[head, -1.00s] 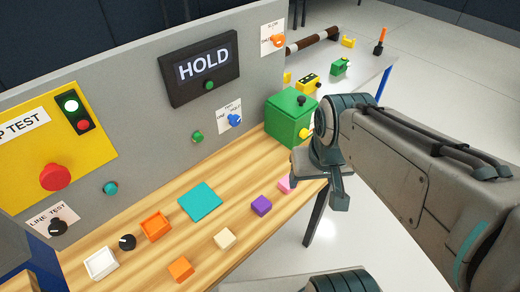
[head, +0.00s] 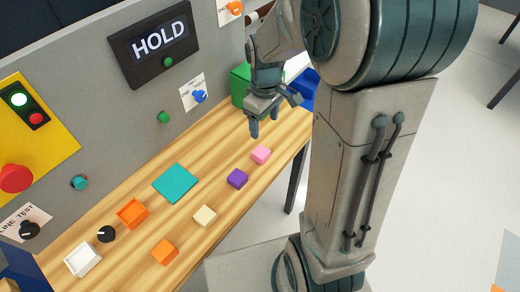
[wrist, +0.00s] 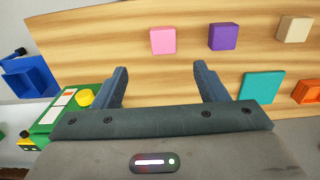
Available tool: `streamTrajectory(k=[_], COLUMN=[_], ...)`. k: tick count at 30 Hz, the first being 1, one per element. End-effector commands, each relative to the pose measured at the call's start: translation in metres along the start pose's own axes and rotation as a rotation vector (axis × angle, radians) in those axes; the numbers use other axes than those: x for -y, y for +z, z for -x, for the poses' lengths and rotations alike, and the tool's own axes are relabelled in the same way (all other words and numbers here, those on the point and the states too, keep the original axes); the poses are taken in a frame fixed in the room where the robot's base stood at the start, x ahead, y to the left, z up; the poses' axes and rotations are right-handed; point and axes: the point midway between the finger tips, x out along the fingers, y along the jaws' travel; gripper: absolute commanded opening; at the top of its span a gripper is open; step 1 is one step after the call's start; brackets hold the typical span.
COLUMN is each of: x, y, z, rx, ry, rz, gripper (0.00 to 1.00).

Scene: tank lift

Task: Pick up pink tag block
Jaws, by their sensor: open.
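The pink tag block (head: 261,154) lies on the wooden bench near its right end, close to the front edge. In the wrist view the pink block (wrist: 163,40) lies beyond the fingertips, roughly between the two finger lines. My gripper (head: 270,126) is above the bench, just behind and above the pink block in the head view, pointing down. In the wrist view my gripper (wrist: 160,78) has its fingers spread wide with nothing between them but bare wood.
A purple block (head: 237,178) sits beside the pink one, with a cream block (head: 205,216) and an orange block (head: 165,252) further left. A teal square (head: 175,183) lies behind them. A green box (wrist: 75,108) and blue bin (wrist: 28,77) are near my gripper.

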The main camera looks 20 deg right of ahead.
Motion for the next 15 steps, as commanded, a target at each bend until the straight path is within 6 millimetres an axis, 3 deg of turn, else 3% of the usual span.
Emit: streamTrajectory(k=[9,15], x=[0.001,0.001], y=[0.001,0.000], z=[-0.060,-0.080], rx=[0.006,0.003], ry=[-0.004,-0.002], rz=[0.000,0.000], gripper=[0.66,0.66])
